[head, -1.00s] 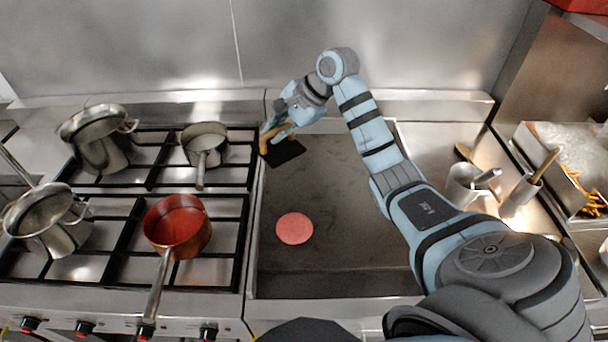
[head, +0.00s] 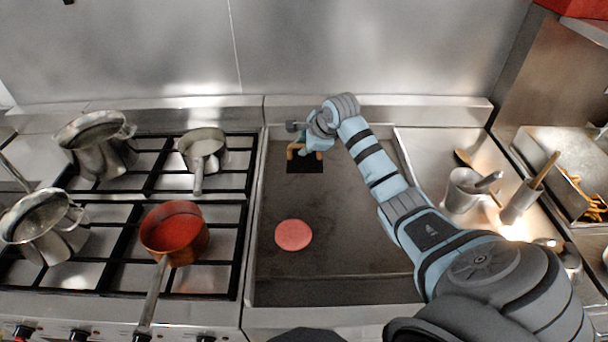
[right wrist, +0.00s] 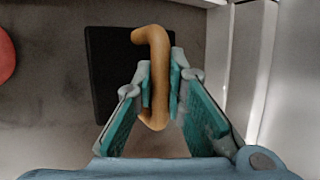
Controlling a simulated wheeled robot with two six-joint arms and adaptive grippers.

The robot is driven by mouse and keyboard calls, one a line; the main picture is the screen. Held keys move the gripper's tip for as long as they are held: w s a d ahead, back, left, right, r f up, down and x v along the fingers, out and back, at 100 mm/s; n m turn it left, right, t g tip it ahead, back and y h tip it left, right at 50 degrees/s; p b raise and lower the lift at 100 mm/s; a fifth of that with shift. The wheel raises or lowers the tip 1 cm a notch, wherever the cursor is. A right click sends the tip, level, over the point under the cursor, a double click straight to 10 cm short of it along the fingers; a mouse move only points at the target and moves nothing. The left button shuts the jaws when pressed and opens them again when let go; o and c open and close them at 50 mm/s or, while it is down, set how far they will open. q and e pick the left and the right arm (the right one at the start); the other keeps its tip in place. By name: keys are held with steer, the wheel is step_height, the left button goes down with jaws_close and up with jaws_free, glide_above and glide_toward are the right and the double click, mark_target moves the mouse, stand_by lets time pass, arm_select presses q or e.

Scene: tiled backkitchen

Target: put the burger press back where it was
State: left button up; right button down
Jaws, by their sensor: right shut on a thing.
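The burger press is a black square plate (head: 304,167) with a wooden arched handle (head: 292,150). It is at the back left of the griddle (head: 340,270). My right gripper (head: 311,148) is shut on the handle. In the right wrist view the fingers (right wrist: 160,88) clasp the tan handle (right wrist: 155,50) from both sides, above the black plate (right wrist: 112,75). I cannot tell whether the plate touches the griddle. My left gripper is not in view.
A pink patty (head: 293,235) lies on the griddle, in front of the press. A burner range with several pots, including a copper pan (head: 174,232), is at the left. A steel utensil pot (head: 463,190) stands at the right. The griddle's centre is clear.

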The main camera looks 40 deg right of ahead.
mark_target(313, 167)
step_height(313, 167, down, 10)
steer(key=shift+f+b, duration=0.1)
steer(key=shift+b, duration=0.45)
steer(key=c, duration=1.7)
jaws_free()
steer(key=shift+o, duration=0.3)
steer(key=shift+s+r, duration=0.2)
steer(key=shift+r, duration=0.1)
steer(key=p+v, duration=0.2)
steer(key=v, duration=0.8)
steer(key=shift+s+r+p, duration=0.15)
steer(key=shift+r+p, duration=0.1)
steer(key=shift+p, duration=0.1)
steer(key=shift+s+r, duration=0.25)
steer(key=shift+r, duration=0.1)
